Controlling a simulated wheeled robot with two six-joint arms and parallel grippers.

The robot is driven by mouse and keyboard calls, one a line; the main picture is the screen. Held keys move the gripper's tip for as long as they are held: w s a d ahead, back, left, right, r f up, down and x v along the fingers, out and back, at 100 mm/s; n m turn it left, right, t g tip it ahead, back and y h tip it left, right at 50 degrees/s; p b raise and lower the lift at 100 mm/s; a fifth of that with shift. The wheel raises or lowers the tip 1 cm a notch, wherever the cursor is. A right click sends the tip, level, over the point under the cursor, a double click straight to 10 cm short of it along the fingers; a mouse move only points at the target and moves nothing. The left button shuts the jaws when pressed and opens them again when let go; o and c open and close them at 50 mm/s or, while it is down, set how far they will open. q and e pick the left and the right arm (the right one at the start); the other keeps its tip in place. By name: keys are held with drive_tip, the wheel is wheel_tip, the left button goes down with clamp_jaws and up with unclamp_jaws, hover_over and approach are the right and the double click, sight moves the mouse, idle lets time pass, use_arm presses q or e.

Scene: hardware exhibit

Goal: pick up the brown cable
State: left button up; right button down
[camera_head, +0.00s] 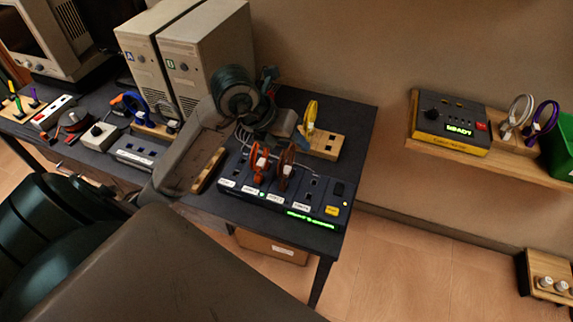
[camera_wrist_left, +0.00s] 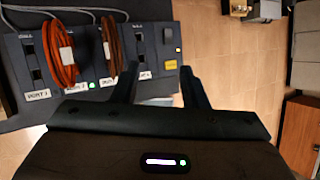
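The brown cable (camera_head: 286,166) is a red-brown coil standing upright on the dark port panel (camera_head: 318,218). It also shows in the left wrist view (camera_wrist_left: 111,45), beside an orange cable (camera_wrist_left: 59,55) on its left. The orange cable (camera_head: 259,161) stands close by in the head view. My left gripper (camera_head: 270,84) shows small and partly hidden by its own wrist in the head view. In the left wrist view its two fingers (camera_wrist_left: 160,80) are apart with nothing between them, and the brown cable is left of them. My right gripper is not in view.
A wooden block (camera_head: 325,146) with a yellow cable (camera_head: 310,113) stands behind the panel. Two beige computer cases (camera_head: 210,60) stand at the back left. A shelf at the right carries a yellow-black device (camera_head: 450,125) with white and purple cables. Floor lies right of the table.

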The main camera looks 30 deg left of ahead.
sight(288, 151)
use_arm(q)
drive_tip(key=a+f+y+b, duration=0.1)
drive_tip(key=a+f, duration=0.1)
drive_tip(key=w+a+f+n+y+b, duration=0.1)
drive_tip(key=f+b, duration=0.1)
drive_tip(key=shift+w+a+f+g, duration=0.1)
drive_tip(key=shift+a+g, duration=0.2)
drive_tip(key=shift+a, duration=0.1)
drive_tip(key=shift+w+f, duration=0.3)
drive_tip(key=shift+f, duration=0.1)
drive_tip(key=shift+w+f+b, duration=0.1)
drive_tip(key=shift+f+b, duration=0.3)
drive_tip(key=shift+b, duration=0.2)
drive_tip(key=b+x, duration=0.3)
drive_tip(key=x, duration=0.1)
drive_tip(key=shift+a+f, duration=0.1)
drive_tip(key=shift+w+f, duration=0.15)
clamp_jaws()
